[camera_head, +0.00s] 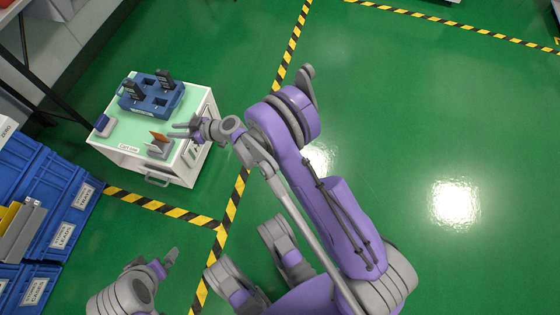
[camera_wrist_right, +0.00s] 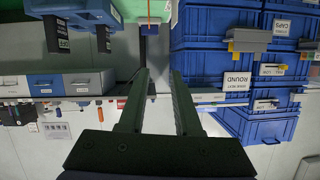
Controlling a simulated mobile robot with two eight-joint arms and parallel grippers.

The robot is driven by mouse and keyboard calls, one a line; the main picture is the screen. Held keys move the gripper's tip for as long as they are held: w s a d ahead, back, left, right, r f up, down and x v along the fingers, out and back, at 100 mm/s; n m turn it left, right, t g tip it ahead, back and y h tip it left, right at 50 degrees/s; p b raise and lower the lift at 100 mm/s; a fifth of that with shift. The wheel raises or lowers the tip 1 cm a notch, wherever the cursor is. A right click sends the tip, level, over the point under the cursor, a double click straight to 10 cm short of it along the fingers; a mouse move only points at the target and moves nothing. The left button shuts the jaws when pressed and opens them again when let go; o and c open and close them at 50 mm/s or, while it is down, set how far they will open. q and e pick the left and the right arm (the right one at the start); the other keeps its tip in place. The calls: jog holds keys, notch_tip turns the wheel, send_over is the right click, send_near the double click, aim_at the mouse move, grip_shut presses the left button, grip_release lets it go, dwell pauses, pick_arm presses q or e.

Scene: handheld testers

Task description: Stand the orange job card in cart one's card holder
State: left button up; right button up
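The orange job card (camera_head: 160,137) stands, leaning a little, in the grey card holder (camera_head: 158,149) on the green top of cart one (camera_head: 128,135), near its front edge. The cart's label reads "Cart one". My right gripper (camera_head: 176,130) is just right of and above the card, pointing left. Its fingers are apart with nothing between them; the right wrist view (camera_wrist_right: 160,80) also shows the empty gap. The card and holder do not show in the wrist view.
A blue rack (camera_head: 150,98) with black testers (camera_head: 164,76) stands at the cart's back. A small blue block (camera_head: 103,125) lies at its left corner. Blue crates (camera_head: 62,205) are stacked at the left. Green floor to the right is clear.

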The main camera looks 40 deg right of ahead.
jog(key=s+d+r+m+g+h, duration=0.1)
jog(key=s+d+r+g+h, duration=0.15)
jog(key=s+r, duration=0.45)
jog(key=s+d+r+m+g+h, duration=0.25)
jog(key=s+r, duration=0.25)
jog(key=s, duration=0.5)
jog(key=s+d+m+h, duration=0.1)
jog(key=s+d, duration=0.2)
jog(key=s, duration=0.4)
jog(key=s+d+m+h, duration=0.1)
jog(key=s+d+h, duration=0.1)
jog(key=s+d, duration=0.2)
jog(key=s+d+m+g+h, duration=0.1)
jog(key=s+d, duration=0.2)
jog(key=s, duration=0.6)
jog(key=shift+s+d+r+m+h, duration=0.2)
jog(key=shift+s+d+m+h, duration=0.05)
jog(key=shift+s+m+h, duration=0.1)
